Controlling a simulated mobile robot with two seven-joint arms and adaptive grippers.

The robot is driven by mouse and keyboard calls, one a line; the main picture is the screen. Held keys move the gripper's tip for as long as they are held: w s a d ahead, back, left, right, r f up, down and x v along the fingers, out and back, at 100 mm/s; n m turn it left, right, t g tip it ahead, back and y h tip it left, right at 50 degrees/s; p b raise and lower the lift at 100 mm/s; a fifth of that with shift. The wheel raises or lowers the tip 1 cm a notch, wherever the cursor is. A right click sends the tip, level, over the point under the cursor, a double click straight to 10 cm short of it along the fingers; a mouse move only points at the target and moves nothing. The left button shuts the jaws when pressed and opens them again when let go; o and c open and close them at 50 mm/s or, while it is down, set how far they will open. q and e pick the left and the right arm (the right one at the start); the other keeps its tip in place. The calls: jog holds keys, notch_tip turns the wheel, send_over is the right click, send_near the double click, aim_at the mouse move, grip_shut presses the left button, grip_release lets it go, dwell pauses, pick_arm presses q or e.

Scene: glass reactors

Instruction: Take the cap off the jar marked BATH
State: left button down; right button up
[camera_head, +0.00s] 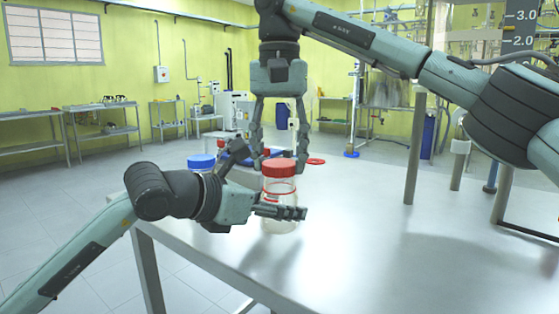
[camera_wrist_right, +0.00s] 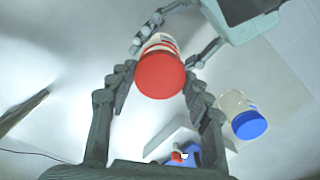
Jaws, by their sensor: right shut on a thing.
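A clear jar (camera_head: 280,222) with a red cap (camera_head: 279,168) stands upright on the table; no BATH mark is readable. The cap also shows in the wrist view (camera_wrist_right: 160,75). My right gripper (camera_head: 281,160) comes down from above, its fingers on both sides of the cap and shut on it. The cap sits on the jar's top. My left gripper (camera_head: 268,190) reaches in from the left, one finger across the front of the jar. In the wrist view its fingers flank the jar; whether they press on it is unclear.
A second jar with a blue cap (camera_head: 201,161) stands behind my left wrist; it also shows in the wrist view (camera_wrist_right: 248,124). A red ring (camera_head: 316,161) lies behind the jar. The table (camera_head: 390,260) is bare at the right front. Metal posts (camera_head: 415,145) rise at the right.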

aim_at(279, 163)
jog(key=shift+r, duration=0.1)
jog(key=shift+r, duration=1.95)
pick_arm(q)
jog(key=c, duration=0.5)
grip_release()
jog(key=shift+c, duration=0.2)
jog(key=v, duration=1.2)
jog(key=shift+a, duration=0.1)
